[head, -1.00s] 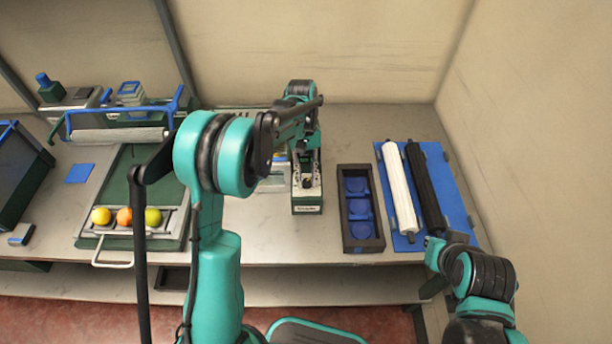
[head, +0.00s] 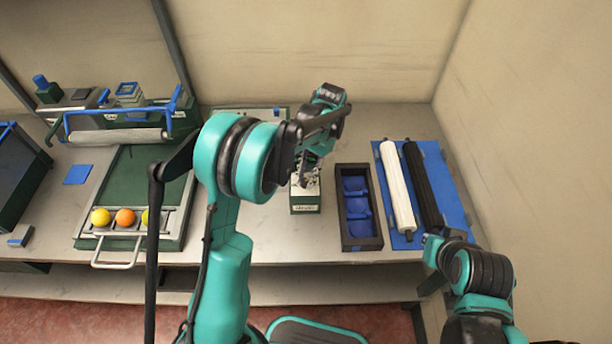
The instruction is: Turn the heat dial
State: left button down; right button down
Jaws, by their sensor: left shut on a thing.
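A small box-shaped device (head: 306,206) with a pale top and a dark green front stands mid-table. My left gripper (head: 306,178) reaches down onto its top from behind and is shut at the place of the heat dial. The dial itself is mostly hidden by the fingers, so its setting cannot be read. My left arm covers much of the middle of the view. My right gripper (head: 431,250) hangs low at the right by the table's front edge, and its jaws are not clear.
A dark tray (head: 345,240) with blue inserts stands right of the device. A blue mat (head: 452,215) holds a white roller (head: 398,190) and a black roller (head: 424,190). A wall bounds the right.

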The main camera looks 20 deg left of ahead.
pick_arm(q)
jog(key=shift+m, duration=0.5)
jog(key=c, duration=1.3)
grip_release()
jog(key=v, duration=1.2)
jog(key=shift+s+d, duration=0.15)
jog(key=shift+r, duration=0.1)
